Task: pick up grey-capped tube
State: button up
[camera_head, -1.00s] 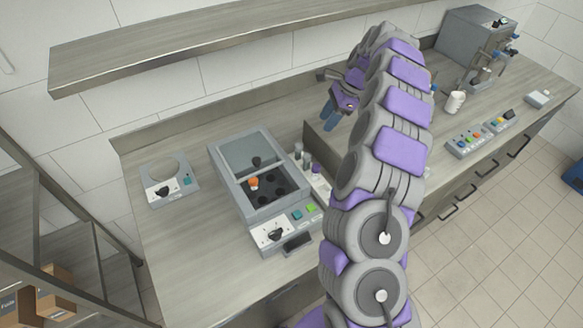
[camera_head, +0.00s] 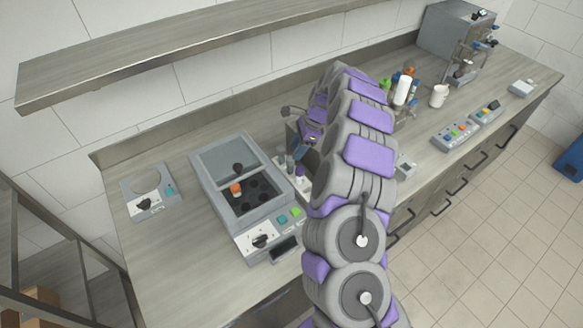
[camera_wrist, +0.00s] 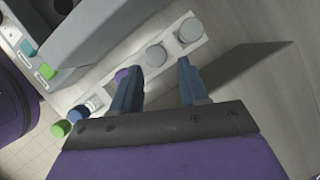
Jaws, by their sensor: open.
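Two grey-capped tubes stand at one end of a narrow white rack (camera_wrist: 174,44). In the wrist view, one grey cap (camera_wrist: 190,30) is at the rack's end and the other grey cap (camera_wrist: 156,55) is beside it. A purple cap (camera_wrist: 122,73) follows along the row. My gripper (camera_wrist: 160,66) is open and empty, its blue fingers pointing toward the rack, with the second grey cap showing just beyond the gap between them. In the head view, my gripper (camera_head: 294,138) is just behind the grey tubes (camera_head: 282,161), and my arm hides part of the rack.
A grey machine (camera_head: 213,190) with an orange-capped item in its black holder stands left of the rack. A small holder (camera_head: 148,192) is farther left. Bottles (camera_head: 402,90), a white mug (camera_head: 439,95) and button panels (camera_head: 455,134) are at right. A shelf hangs above.

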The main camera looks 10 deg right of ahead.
aim_at(289, 158)
jog(key=a+f, duration=0.2)
jog(key=a+f+b, duration=0.1)
jog(key=f, duration=0.2)
jog(key=shift+s+a+b, duration=0.1)
jog(key=shift+a+b, duration=0.2)
jog(key=shift+a, duration=0.1)
jog(key=shift+d+r, duration=0.1)
jog(key=shift+d, duration=0.85)
jog(key=c, duration=0.3)
jog(key=shift+a, duration=0.1)
jog(key=c, duration=0.3)
jog(key=shift+a, duration=0.4)
jog(key=shift+c, duration=1)
